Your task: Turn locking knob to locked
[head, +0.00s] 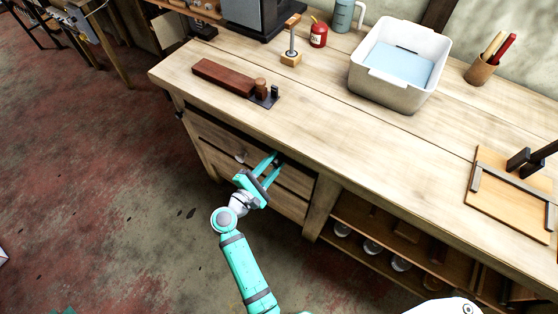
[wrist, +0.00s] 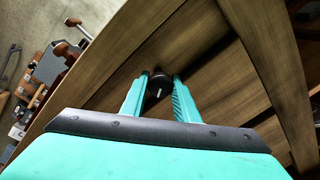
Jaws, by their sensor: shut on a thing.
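The locking knob (wrist: 156,84) is dark and round with a small pale mark on its face, set on a wooden drawer front in the wrist view. My gripper (head: 276,161) reaches the upper drawer (head: 219,141) under the bench top in the head view. Its two teal fingers are shut on the knob, one on each side. My gripper also shows in the wrist view (wrist: 161,80). I cannot tell from the mark whether the knob is at locked.
The wooden workbench (head: 318,99) carries a grey-white tub (head: 398,95), a red can (head: 318,36), a brown block (head: 224,77) and a pen cup (head: 480,70). A round drawer pull (head: 241,157) sits left of my fingers. An open shelf (head: 378,222) with jars is to the right.

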